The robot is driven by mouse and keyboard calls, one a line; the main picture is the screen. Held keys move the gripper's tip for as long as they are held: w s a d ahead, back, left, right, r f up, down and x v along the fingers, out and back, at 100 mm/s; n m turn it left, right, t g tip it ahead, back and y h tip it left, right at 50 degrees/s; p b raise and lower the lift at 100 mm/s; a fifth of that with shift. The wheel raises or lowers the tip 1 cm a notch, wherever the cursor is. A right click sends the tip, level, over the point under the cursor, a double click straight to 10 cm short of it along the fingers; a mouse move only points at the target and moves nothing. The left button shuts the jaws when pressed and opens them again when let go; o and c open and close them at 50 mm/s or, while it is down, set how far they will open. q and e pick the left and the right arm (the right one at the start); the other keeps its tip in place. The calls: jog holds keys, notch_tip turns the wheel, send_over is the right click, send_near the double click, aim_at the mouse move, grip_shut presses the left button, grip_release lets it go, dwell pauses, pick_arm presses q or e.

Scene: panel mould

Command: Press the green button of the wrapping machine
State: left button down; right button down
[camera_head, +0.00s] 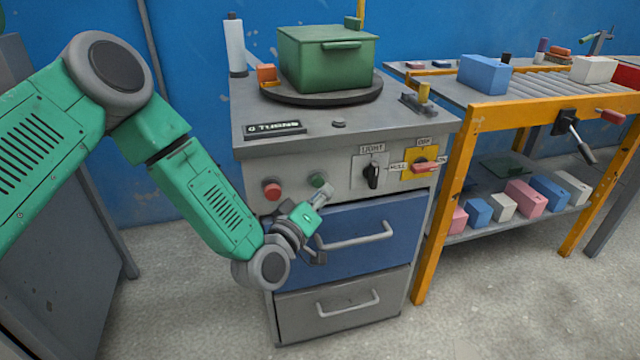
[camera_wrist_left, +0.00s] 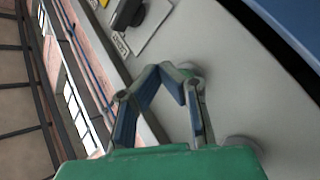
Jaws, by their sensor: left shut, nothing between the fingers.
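The wrapping machine (camera_head: 330,130) is a grey cabinet with a front control panel. Its green button (camera_head: 318,180) sits on the panel, right of a red button (camera_head: 272,190). My left gripper (camera_head: 324,192) is shut and empty, with its fingertips just in front of and slightly below the green button. I cannot tell whether they touch it. In the left wrist view the gripper (camera_wrist_left: 172,70) has its fingertips together over the grey panel, and I cannot make out the green button there. My right gripper is out of view.
A black rotary switch (camera_head: 373,175) and a yellow-backed switch with a red handle (camera_head: 425,168) lie right of the buttons. Drawers with handles (camera_head: 355,242) are below. A green box (camera_head: 326,60) stands on the turntable. An orange-framed roller table (camera_head: 470,130) stands at right.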

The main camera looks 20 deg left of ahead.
pick_arm(q)
jog(key=shift+a, duration=0.3)
jog(key=shift+w, duration=0.1)
jog(key=shift+w, duration=0.25)
